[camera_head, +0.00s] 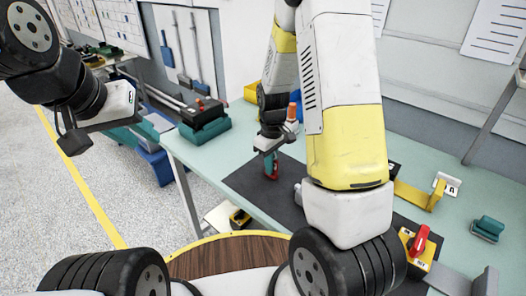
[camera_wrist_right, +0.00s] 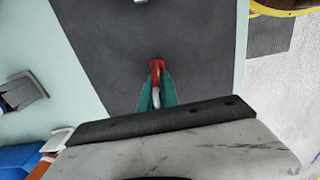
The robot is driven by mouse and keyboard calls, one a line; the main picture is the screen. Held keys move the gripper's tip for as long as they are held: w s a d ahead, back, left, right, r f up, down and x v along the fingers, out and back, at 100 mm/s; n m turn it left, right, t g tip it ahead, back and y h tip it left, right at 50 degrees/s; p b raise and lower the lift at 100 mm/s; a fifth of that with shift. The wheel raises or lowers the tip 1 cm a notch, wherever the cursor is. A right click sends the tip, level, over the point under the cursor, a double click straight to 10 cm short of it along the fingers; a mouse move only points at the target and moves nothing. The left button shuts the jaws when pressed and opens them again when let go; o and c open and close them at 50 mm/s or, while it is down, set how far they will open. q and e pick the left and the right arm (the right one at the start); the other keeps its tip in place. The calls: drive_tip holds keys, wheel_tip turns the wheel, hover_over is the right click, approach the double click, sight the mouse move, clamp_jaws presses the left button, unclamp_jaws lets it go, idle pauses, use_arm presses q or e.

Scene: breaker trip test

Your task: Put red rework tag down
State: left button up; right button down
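The red rework tag shows as a small red piece with a pale curved part in the right wrist view (camera_wrist_right: 157,67), and as a red patch in the head view (camera_head: 272,175). My right gripper (camera_head: 270,160) points down over the dark mat (camera_head: 243,183). Its teal fingers (camera_wrist_right: 157,94) are closed about the tag, and they hide part of it. I cannot tell whether the tag touches the mat. My left gripper (camera_head: 140,133) is off to the left, beyond the table's edge; its teal fingers look apart and empty.
A yellow box with a red rotary handle (camera_head: 419,246) stands at the right front of the table (camera_head: 205,158). A teal block (camera_head: 487,228) and a yellow bracket (camera_head: 420,193) are at the right. A teal and black item (camera_head: 204,122) sits at the back left. My right arm hides the table's middle.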

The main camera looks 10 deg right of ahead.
drive_tip(key=shift+f, duration=0.15)
drive_tip(key=c, duration=1.6)
unclamp_jaws()
wheel_tip(320, 180, up, 12)
drive_tip(key=shift+r, duration=0.1)
drive_tip(key=s+r+m+t+y, duration=0.2)
drive_tip(key=s+r+m+t, duration=0.4)
drive_tip(key=s+r, duration=0.9)
drive_tip(key=s+m, duration=0.1)
drive_tip(key=s, duration=0.1)
drive_tip(key=shift+s+a+r, duration=0.15)
drive_tip(key=shift+s+r, duration=0.15)
drive_tip(key=shift+s, duration=0.1)
